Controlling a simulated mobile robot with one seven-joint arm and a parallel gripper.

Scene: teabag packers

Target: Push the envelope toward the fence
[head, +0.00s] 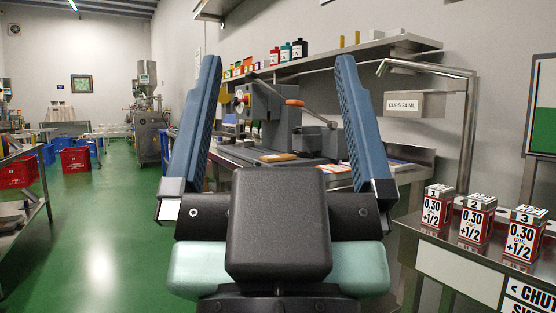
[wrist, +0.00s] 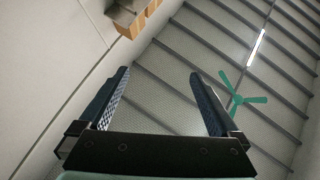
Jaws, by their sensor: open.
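My gripper (head: 279,62) is open and empty, its two blue fingers pointing up and spread wide in the front of the head view. It also shows in the wrist view (wrist: 158,74), with nothing between the fingers. Behind it is a metal workbench (head: 237,153) with a grey machine. A flat tan piece (head: 278,157) and a flat pale piece with an orange edge (head: 335,168) lie on the bench; I cannot tell whether either is the envelope. I cannot make out the fence. My gripper and wrist hide part of the bench.
A wall shelf (head: 385,47) with bottles hangs above the bench. A bin marked "CUPS 24 ML" (head: 414,104) is at right. Three labelled red-and-white blocks (head: 478,218) stand on a front-right counter. Green floor (head: 110,225) is open at left. The wrist view faces the ceiling and a green fan (wrist: 237,98).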

